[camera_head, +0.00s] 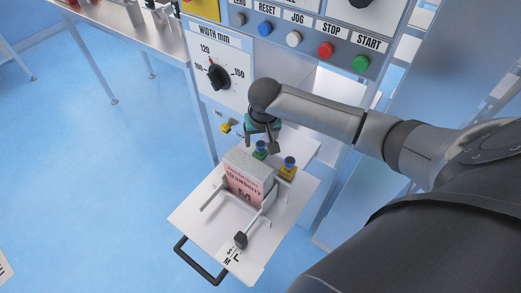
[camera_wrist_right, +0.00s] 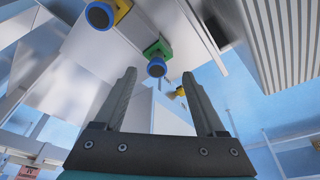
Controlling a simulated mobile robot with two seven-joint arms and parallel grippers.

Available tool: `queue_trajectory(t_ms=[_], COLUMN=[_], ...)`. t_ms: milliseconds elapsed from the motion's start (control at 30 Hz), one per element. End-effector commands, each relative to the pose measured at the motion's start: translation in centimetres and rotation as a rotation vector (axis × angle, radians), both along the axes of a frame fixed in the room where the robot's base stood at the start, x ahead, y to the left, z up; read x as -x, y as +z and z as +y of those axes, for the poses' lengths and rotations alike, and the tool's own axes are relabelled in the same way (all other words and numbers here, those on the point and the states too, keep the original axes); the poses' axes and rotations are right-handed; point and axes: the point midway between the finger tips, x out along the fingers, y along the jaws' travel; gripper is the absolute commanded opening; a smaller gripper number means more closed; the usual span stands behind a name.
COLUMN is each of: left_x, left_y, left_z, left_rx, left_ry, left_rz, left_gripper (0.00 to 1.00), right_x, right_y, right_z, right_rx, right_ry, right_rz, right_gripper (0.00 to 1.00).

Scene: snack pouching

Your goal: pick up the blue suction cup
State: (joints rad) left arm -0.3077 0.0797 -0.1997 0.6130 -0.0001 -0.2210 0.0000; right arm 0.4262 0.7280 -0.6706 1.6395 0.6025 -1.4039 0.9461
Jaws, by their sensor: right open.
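Two blue suction cups stand on the small tray behind the box. One blue suction cup (camera_head: 261,145) sits on a green base, the other (camera_head: 289,161) on a yellow base to its right. In the right wrist view, the green-based cup (camera_wrist_right: 156,67) shows between my fingertips and the yellow-based cup (camera_wrist_right: 99,15) is up and left. My right gripper (camera_head: 261,143) is open and empty, just above and beside the green-based cup; it also shows in the wrist view (camera_wrist_right: 159,75). Contact cannot be told. My left gripper is not in view.
A pink and grey box (camera_head: 243,186) stands between metal guides on the white tray (camera_head: 192,219), which has a black handle (camera_head: 199,262). A machine panel with a dial (camera_head: 218,76) and coloured buttons rises behind. Open floor lies left.

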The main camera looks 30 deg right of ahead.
Motion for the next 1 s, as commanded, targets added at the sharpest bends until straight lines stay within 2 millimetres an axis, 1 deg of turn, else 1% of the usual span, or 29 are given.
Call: queue_trajectory(t_ms=[33, 233, 400, 533, 633, 867, 1000], left_x=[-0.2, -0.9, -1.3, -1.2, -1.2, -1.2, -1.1], left_y=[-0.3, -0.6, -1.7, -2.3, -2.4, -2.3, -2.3], left_z=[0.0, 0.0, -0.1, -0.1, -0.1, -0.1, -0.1], left_rx=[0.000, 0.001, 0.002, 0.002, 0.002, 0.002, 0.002], left_ry=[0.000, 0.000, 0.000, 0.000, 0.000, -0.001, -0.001], left_rz=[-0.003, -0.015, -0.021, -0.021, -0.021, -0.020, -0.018], left_gripper=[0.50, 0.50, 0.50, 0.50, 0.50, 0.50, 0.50], right_x=[-0.1, -0.4, -1.0, -1.4, -1.5, -1.5, -1.5], right_y=[-0.6, -1.7, -4.2, -5.6, -6.0, -6.0, -6.0], right_z=[-0.1, -0.3, -0.9, -1.0, -1.1, -1.1, -1.1], right_rx=[0.001, 0.001, 0.001, 0.000, 0.002, 0.001, 0.001], right_ry=[0.000, 0.001, 0.000, 0.001, 0.002, 0.002, 0.002], right_rz=[0.000, -0.001, 0.001, 0.000, 0.000, -0.001, -0.001], right_gripper=[0.73, 0.73, 0.73, 0.73, 0.73, 0.73, 0.57])
